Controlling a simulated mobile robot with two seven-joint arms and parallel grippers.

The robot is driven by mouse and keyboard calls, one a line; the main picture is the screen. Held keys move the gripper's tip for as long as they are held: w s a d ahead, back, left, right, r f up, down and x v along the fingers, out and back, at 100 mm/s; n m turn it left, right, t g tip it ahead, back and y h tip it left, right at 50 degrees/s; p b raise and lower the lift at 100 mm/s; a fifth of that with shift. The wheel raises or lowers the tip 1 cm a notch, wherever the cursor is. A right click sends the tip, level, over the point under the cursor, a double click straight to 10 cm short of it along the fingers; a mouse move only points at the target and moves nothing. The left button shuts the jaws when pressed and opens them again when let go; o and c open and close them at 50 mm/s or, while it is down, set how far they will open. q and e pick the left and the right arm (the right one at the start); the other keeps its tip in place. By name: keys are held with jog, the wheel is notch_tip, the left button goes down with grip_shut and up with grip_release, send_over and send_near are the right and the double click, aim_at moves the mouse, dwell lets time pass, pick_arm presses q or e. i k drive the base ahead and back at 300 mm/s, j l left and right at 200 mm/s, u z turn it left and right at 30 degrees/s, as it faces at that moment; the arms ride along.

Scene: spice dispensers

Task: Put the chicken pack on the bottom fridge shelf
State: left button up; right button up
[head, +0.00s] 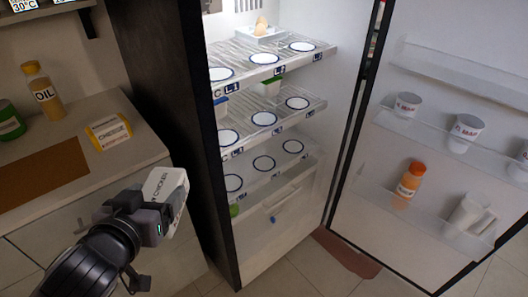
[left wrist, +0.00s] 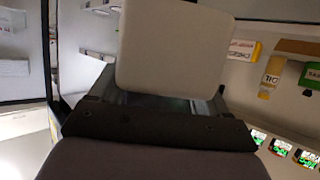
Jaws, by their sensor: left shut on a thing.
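The chicken pack (head: 166,189) is a white box with dark lettering. My left gripper (head: 150,208) is shut on it and holds it left of the open fridge, in front of the counter. In the left wrist view the pack (left wrist: 172,48) is a blank pale face filling the upper middle, above my gripper (left wrist: 150,105). The bottom fridge shelf (head: 288,172) is a clear shelf with several blue-ringed circles on it. My right gripper is in neither view.
The dark fridge side wall (head: 185,120) stands between the counter and the shelves. The open door (head: 430,145) on the right holds cups, an orange-capped bottle (head: 410,180) and a jug. A cheese pack (head: 108,131) and an oil bottle (head: 43,92) stand on the counter.

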aim_at(254, 154)
jog(key=i+l, duration=0.15)
jog(key=l, duration=0.15)
jog(key=i+l+z, duration=0.1)
jog(key=l, duration=0.2)
jog(key=i+l+z, duration=0.1)
jog(key=i+l, duration=0.45)
jog(key=i, duration=0.05)
